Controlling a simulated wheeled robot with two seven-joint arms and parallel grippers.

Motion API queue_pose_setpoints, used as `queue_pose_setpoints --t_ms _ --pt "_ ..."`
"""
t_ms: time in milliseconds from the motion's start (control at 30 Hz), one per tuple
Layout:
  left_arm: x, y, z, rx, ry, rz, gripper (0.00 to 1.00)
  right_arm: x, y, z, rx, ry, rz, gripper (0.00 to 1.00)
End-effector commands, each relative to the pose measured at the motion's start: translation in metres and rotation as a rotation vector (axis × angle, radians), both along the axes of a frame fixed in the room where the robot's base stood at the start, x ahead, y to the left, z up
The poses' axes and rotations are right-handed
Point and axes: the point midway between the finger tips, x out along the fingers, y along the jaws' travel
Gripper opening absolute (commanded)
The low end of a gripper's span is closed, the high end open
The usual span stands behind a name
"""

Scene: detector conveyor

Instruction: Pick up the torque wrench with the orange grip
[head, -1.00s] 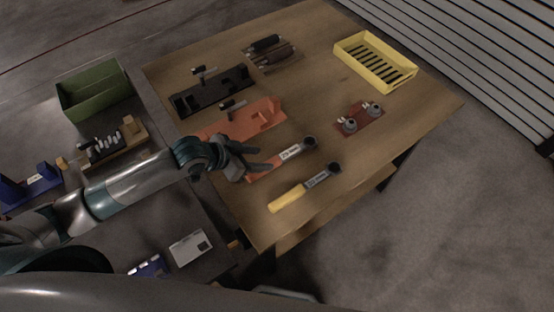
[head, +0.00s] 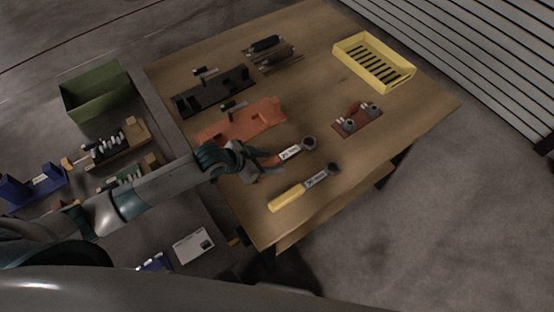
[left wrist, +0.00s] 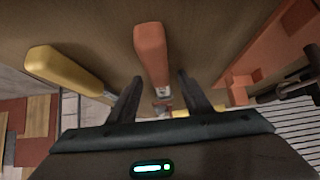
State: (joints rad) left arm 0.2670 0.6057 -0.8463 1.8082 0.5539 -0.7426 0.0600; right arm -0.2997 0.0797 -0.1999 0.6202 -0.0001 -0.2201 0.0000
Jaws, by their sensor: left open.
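The torque wrench with the orange grip (head: 290,154) lies on the wooden table, its dark round head toward the right. In the head view my left gripper (head: 268,163) is open over its grip end and hides part of it. In the left wrist view the orange grip (left wrist: 151,52) runs down the picture between the two open fingers (left wrist: 158,80). I cannot tell from this how high the fingers are above it. A second torque wrench with a yellow grip (head: 287,199) lies beside it, also visible in the left wrist view (left wrist: 68,70). My right gripper is not in view.
An orange tray (head: 243,122) and a black tray (head: 215,93) lie behind the wrench. A red plate with grey fittings (head: 357,121) and a yellow crate (head: 374,62) are to the right. A green bin (head: 97,90) stands left of the table (head: 420,105). The table's right side is largely clear.

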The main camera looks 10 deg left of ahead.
Motion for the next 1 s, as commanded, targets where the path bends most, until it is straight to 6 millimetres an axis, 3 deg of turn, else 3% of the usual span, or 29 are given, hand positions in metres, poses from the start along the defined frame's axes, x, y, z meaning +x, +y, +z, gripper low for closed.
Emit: queue_pose_setpoints --t_ms 300,500,1000 --pt "-0.0001 0.0001 0.0001 0.000 0.000 0.000 0.45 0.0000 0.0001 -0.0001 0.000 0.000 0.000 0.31" --pt "-0.0002 0.0001 0.0002 0.000 0.000 0.000 0.00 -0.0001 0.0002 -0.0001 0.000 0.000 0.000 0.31" --pt "0.0009 -0.0003 0.0071 -0.002 -0.002 0.000 0.00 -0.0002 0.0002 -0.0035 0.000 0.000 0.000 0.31"
